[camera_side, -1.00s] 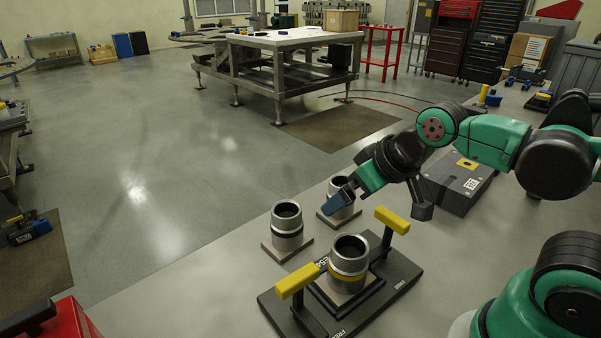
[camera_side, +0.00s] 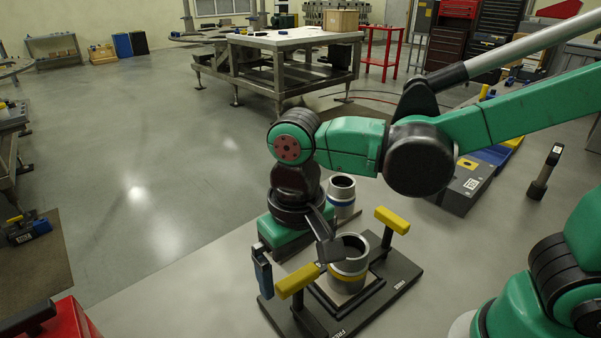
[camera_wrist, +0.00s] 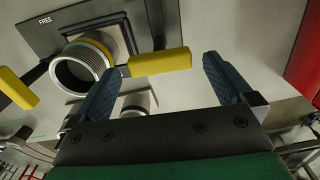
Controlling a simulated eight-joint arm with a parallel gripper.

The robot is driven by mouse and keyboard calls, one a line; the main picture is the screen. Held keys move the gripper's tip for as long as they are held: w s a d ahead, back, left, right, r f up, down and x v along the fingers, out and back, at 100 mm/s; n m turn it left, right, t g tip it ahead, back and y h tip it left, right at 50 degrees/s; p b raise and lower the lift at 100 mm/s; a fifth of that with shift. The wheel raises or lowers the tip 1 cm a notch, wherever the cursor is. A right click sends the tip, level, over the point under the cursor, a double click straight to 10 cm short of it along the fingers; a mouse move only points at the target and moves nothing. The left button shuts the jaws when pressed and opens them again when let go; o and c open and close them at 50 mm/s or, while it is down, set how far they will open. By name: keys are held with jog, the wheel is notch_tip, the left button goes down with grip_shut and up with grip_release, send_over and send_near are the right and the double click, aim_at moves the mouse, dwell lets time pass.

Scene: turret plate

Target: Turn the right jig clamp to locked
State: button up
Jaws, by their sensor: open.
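The jig is a dark plate (camera_side: 398,283) with a pale cylinder (camera_side: 349,272) with a yellow ring at its middle. Two yellow-handled clamps stand at its ends, the near-left clamp (camera_side: 297,281) and the far-right clamp (camera_side: 392,220). The frames do not settle which one is named right. My gripper (camera_side: 262,270) is beside the near-left clamp, at its left, fingers pointing down. In the wrist view my gripper (camera_wrist: 160,75) is open and empty. One clamp handle (camera_wrist: 160,62) reaches toward the gap between its blue fingers; contact is unclear. The other handle (camera_wrist: 18,88) is at left.
A blue-ringed cylinder (camera_side: 342,196) stands behind my wrist. Another cylinder on a pale base (camera_wrist: 138,103) shows partly past a finger. A grey box (camera_side: 465,187) is to the right. A red object (camera_side: 60,320) is at the lower left.

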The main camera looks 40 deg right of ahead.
jog(key=shift+f, duration=0.6)
jog(key=c, duration=1.1)
